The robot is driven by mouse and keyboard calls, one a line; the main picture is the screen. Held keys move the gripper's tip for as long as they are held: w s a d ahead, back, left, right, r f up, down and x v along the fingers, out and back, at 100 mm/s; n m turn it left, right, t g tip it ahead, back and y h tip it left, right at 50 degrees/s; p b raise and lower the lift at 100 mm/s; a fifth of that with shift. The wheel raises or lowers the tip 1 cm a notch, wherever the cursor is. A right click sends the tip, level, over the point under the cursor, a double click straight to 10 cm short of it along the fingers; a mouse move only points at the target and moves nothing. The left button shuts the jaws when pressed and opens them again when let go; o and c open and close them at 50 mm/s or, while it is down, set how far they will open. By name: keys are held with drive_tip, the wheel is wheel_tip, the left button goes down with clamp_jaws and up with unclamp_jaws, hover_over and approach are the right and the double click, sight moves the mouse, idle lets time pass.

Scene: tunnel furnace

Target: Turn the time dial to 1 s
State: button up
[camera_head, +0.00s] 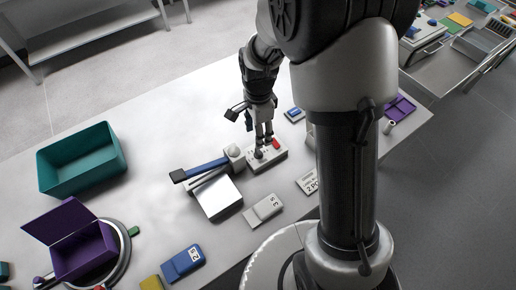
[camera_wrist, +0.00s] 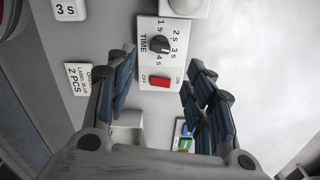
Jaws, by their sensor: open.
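The control box (camera_head: 266,160) is white and lies on the table, below my gripper. In the wrist view the box (camera_wrist: 145,72) carries the word TIME and marks 1 s, 2 s, 3 s and 4 s around a black time dial (camera_wrist: 159,45). The exact setting of the dial is hard to read. A red switch (camera_wrist: 160,82) sits on the same box between OFF and ON; it also shows in the head view (camera_head: 276,143). My gripper (camera_head: 263,141) points down over the box. In the wrist view its fingers (camera_wrist: 162,57) are spread either side of the box, with nothing held between them.
A device with a blue lever (camera_head: 205,166) and a bright plate (camera_head: 216,197) stands left of the box. A "3 s" card (camera_head: 263,210) and a "2 PCS" card (camera_head: 308,181) lie nearby. A teal bin (camera_head: 62,180) and an open purple box (camera_head: 85,255) are farther left.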

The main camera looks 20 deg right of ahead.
sight(259, 151)
wheel_tip(259, 151, down, 9)
drive_tip(key=shift+f+b, duration=0.2)
drive_tip(key=shift+b, duration=0.85)
drive_tip(key=shift+c, duration=0.3)
drive_tip(key=c, duration=1)
